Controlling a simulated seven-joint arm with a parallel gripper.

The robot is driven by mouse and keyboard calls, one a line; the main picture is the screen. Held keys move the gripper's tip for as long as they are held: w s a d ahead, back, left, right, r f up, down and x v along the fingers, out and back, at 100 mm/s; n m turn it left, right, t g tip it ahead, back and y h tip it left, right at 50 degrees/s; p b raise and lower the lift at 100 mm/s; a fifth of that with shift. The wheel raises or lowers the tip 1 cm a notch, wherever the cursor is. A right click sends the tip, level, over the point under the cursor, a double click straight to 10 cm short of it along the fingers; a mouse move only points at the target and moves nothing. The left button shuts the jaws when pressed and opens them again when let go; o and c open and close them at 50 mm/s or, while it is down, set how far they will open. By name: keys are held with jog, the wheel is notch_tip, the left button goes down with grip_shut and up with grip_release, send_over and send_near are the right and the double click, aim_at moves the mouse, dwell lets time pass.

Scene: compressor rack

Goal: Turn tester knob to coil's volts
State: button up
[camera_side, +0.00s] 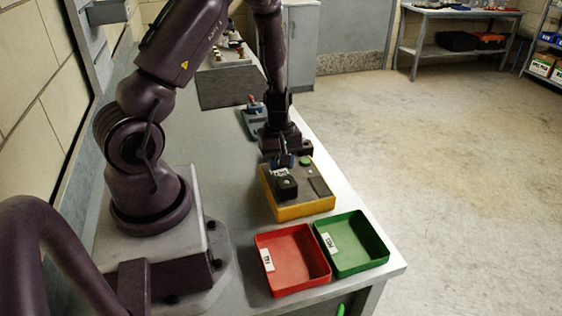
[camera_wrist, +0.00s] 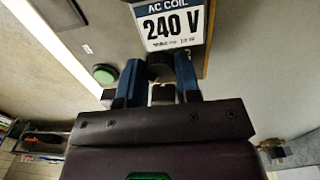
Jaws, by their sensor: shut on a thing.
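The tester (camera_side: 300,208) is a yellow-sided box with a grey top on the bench. My gripper (camera_side: 285,160) reaches down over its far part. In the wrist view, my gripper's two blue fingers (camera_wrist: 160,72) are shut on the dark round tester knob (camera_wrist: 160,64), one finger on each side. The knob's pointer and scale are hidden, so its setting cannot be told. A white label (camera_wrist: 172,24) with a blue band reads "AC COIL 240 V" just beyond the knob. In the side view, a black block (camera_side: 286,188) with a pale label beside it is on the tester.
A green button (camera_side: 305,161) is on the tester beside my gripper; it also shows in the wrist view (camera_wrist: 105,74). A red tray (camera_side: 262,245) and a green tray (camera_side: 378,238) stand in front. A grey-blue fixture (camera_side: 252,122) stands behind. The bench edge is close on the right.

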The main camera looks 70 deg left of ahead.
jog(key=m, duration=0.5)
dwell(0.7)
jog(key=o, duration=0.6)
jog(key=shift+o, duration=0.2)
notch_tip(320, 180, up, 13)
jog(key=shift+s, duration=0.25)
jog(key=shift+a, duration=0.1)
